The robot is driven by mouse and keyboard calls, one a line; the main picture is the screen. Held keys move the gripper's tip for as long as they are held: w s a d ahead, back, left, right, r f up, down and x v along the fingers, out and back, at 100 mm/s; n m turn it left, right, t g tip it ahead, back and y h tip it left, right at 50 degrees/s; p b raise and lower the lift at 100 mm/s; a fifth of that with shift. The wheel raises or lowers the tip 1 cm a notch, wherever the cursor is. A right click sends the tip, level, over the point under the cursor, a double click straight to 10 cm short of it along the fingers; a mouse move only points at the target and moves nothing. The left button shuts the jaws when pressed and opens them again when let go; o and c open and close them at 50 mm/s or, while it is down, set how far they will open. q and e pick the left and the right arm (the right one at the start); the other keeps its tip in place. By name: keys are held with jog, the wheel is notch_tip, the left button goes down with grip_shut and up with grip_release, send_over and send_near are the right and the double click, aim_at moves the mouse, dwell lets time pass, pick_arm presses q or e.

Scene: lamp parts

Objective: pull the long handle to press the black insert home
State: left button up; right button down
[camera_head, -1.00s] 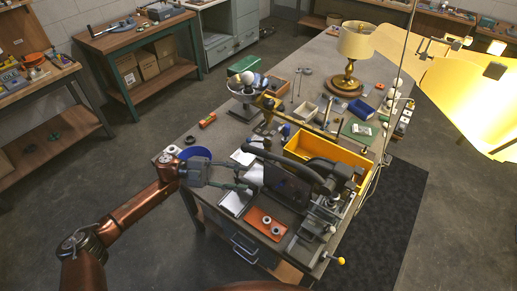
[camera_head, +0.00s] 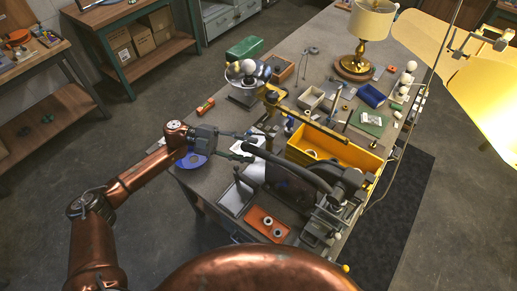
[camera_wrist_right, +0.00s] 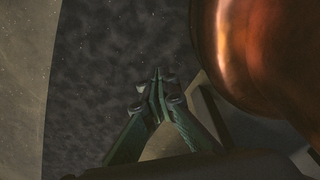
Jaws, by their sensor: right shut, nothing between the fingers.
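The long dark handle (camera_head: 292,168) curves from the bench press (camera_head: 348,192) toward the left in the head view. My left gripper (camera_head: 254,149) is at the handle's free left end. Its two fingers are spread apart, one above and one below that end; I cannot tell whether they touch it. I cannot pick out the black insert; the press's working area is small and partly covered by dark parts. My right gripper (camera_wrist_right: 157,78) shows in the right wrist view, fingertips together and empty, above a dark speckled surface.
An orange tray (camera_head: 253,226) with small ring-shaped parts lies in front of the press. A yellow bin (camera_head: 367,163) stands behind the handle. A blue disc (camera_head: 187,163) lies below my left wrist. A brass lamp (camera_head: 355,65) stands farther back on the bench.

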aim_at(259, 152)
pick_arm(q)
jog(key=x, duration=0.2)
jog(key=shift+d, duration=0.4)
jog(key=shift+s+d, duration=0.15)
jog(key=shift+d, duration=0.2)
jog(key=shift+s+d, duration=0.1)
jog(key=shift+d, duration=0.2)
jog(key=c, duration=0.7)
grip_shut()
pick_arm(e)
jog(key=shift+w+a+r, duration=0.1)
jog(key=shift+w+r, duration=0.2)
jog(key=shift+w, duration=0.2)
jog(key=shift+d, duration=0.3)
